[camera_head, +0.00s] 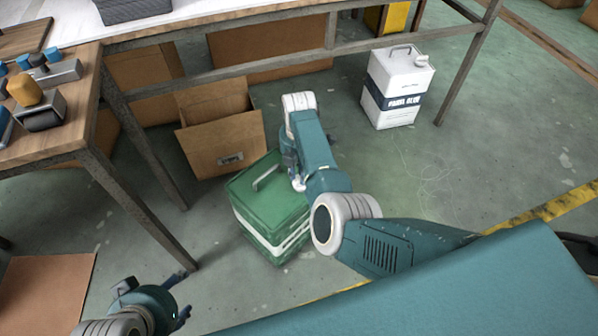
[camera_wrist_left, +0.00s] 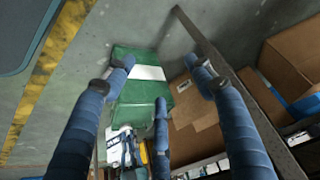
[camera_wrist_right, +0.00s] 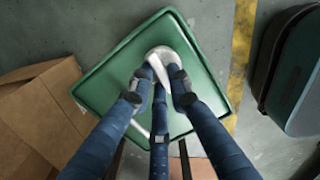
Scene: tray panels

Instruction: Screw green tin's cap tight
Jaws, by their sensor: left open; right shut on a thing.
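The green tin (camera_head: 262,196) with a white band and a handle stands upright on the floor below my right arm. Its pale round cap (camera_wrist_right: 163,54) shows in the right wrist view. My right gripper (camera_wrist_right: 159,84) is over the tin's top with its three fingers closed in on the cap; the fingers partly hide it. In the head view my right gripper (camera_head: 293,168) covers the cap. My left gripper (camera_head: 182,308) is open and empty at the bottom left, apart from the tin. The tin also shows in the left wrist view (camera_wrist_left: 135,60), beyond the spread fingers.
A white tin (camera_head: 397,90) stands to the right under a table frame. An open cardboard box (camera_head: 225,140) is just behind the green tin. A wooden workbench (camera_head: 60,135) with tools is at the left. A flat brown panel (camera_head: 45,290) lies at the lower left.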

